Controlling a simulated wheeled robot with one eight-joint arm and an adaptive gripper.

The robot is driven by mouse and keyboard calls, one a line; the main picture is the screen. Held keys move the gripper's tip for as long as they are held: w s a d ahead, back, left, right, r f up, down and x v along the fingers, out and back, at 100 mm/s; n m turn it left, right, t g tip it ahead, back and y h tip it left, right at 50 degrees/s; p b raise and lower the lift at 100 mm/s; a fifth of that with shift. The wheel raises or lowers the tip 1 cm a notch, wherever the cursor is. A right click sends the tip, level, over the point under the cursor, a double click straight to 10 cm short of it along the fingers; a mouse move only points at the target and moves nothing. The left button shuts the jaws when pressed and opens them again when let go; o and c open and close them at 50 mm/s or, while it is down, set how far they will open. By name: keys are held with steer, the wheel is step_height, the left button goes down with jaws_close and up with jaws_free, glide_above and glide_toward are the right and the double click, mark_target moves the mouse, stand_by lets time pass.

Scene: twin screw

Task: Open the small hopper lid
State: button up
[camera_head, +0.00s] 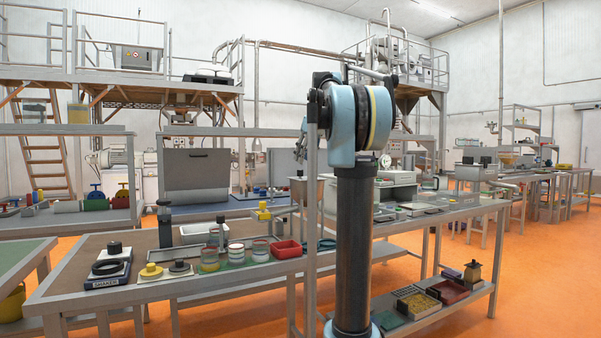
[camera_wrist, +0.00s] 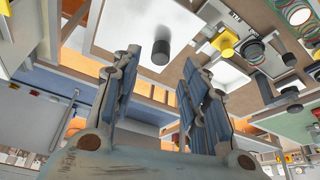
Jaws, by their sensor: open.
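In the wrist view my gripper (camera_wrist: 160,65) has its two blue-grey padded fingers spread apart, with nothing held between them. Beyond the fingertips is a pale flat panel (camera_wrist: 135,25) with a dark cylindrical knob or post (camera_wrist: 161,53) standing on it. The knob appears in the gap between the fingers and apart from them. I cannot tell for sure whether this panel is the small hopper lid. In the head view a grey box-like hopper (camera_head: 307,191) with a small dark knob on top stands just left of my arm, which partly hides it.
The bench (camera_head: 130,298) carries a red tray (camera_head: 287,249), jars (camera_head: 209,260), a yellow knob (camera_head: 152,270) and a dark ring (camera_head: 107,267). A large grey panel (camera_head: 198,172) stands upright behind. The orange floor (camera_head: 535,270) is open at right.

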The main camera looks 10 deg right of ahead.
steer(key=x, duration=0.5)
steer(key=shift+w+a+f, duration=0.1)
steer(key=shift+w+f, duration=0.05)
steer(key=shift+f, duration=0.2)
jaws_close()
